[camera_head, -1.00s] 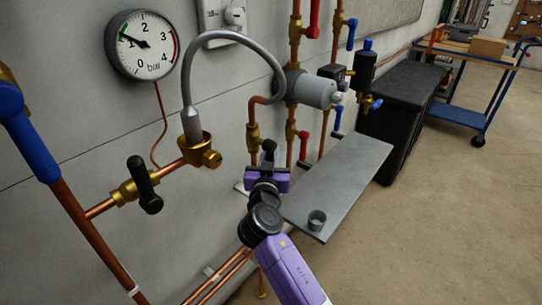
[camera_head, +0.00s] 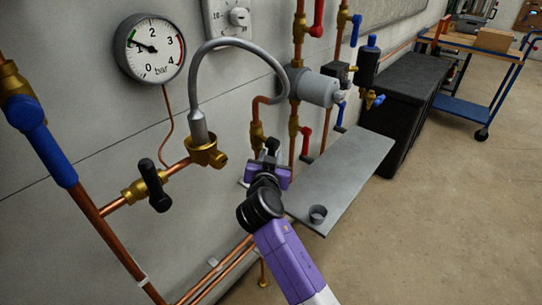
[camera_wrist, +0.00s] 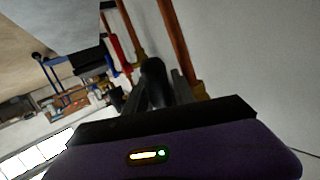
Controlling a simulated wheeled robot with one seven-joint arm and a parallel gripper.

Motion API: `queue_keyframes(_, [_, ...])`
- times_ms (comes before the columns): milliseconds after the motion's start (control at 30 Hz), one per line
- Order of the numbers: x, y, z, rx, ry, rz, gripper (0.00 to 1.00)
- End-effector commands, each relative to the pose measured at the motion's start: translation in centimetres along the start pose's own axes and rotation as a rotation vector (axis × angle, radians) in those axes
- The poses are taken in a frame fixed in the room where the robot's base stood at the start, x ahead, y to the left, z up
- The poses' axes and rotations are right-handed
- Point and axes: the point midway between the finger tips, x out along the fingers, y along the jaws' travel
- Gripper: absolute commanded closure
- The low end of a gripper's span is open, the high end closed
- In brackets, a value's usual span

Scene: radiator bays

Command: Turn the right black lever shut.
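The right black lever (camera_head: 272,145) shows as a short dark handle by a brass valve body (camera_head: 257,134). My gripper (camera_head: 269,160), with purple and black parts, is at this lever and partly covers it. In the wrist view the rounded black lever end (camera_wrist: 153,70) lies between my two dark fingers (camera_wrist: 158,92). Whether both fingers press on it cannot be made out. Another black lever (camera_head: 154,184) is on the brass valve at left, clear of my gripper.
A pressure gauge (camera_head: 150,47) and a grey looped hose (camera_head: 202,88) are at upper left. Red levers (camera_head: 305,137) and copper pipes are close behind my gripper. A grey shelf (camera_head: 345,172) with a small dark cup (camera_head: 317,214) is to the right.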

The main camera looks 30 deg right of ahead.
Motion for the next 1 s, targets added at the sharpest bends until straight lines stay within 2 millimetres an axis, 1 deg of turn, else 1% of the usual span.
queue_keyframes(200, [0.0,0.0,0.0,0.000,0.001,-0.001,0.69])
queue_keyframes(300, [-0.5,-0.1,-0.1,0.000,0.002,-0.002,0.69])
queue_keyframes(367, [-1.1,-0.1,0.0,0.000,0.001,-0.003,0.69])
queue_keyframes(600, [-5.0,-0.1,0.0,-0.001,0.001,-0.003,0.69])
queue_keyframes(700, [-6.3,-0.1,0.0,0.000,0.001,-0.002,0.69])
queue_keyframes(833, [-7.5,0.0,0.1,0.000,0.000,-0.002,0.69])
queue_keyframes(1000, [-7.9,0.0,0.0,0.000,0.000,0.000,0.69])
